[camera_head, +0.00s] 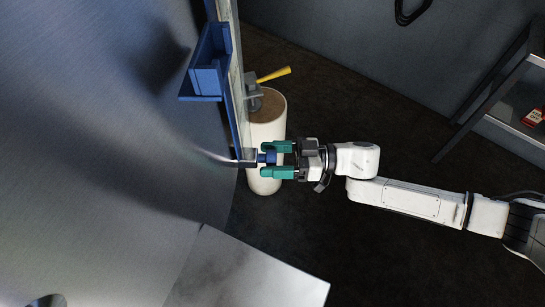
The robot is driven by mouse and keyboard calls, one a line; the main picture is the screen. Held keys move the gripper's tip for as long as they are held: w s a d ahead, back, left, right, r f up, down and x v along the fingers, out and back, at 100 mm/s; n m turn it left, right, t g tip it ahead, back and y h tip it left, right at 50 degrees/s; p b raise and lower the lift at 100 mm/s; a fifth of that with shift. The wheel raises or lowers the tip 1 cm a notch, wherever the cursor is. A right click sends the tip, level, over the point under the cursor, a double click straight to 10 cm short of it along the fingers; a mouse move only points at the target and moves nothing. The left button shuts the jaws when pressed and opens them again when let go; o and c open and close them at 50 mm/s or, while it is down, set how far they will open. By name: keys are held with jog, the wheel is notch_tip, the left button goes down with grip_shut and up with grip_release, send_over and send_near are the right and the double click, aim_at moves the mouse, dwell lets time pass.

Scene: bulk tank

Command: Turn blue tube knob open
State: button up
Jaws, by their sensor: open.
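My gripper (277,159), with green fingers, is open. Its fingers are on either side of the knob, one above and one below it in the picture. I cannot tell whether the fingers touch the knob. The exact turn position of the knob is too small to tell.
A blue bracket box (208,65) and a yellow-handled valve (273,75) are above the knob. A pale cylinder (267,120) stands behind my gripper. A metal shelf (515,110) is at right. A flat metal surface (250,275) is below. Dark floor lies open between.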

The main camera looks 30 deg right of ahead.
jog(key=shift+a, duration=0.1)
jog(key=shift+c, duration=0.4)
jog(key=c, duration=1)
jog(key=shift+o, duration=0.2)
jog(key=n+p, duration=0.1)
jog(key=n, duration=0.3)
jog(key=shift+n, duration=0.3)
jog(key=n, duration=0.4)
jog(key=shift+w, duration=0.1)
jog(key=n, duration=0.4)
jog(key=shift+n+b, duration=0.4)
jog(key=shift+n+h+b, duration=0.3)
jog(key=shift+n+b, duration=0.15)
jog(key=shift+n, duration=1.65)
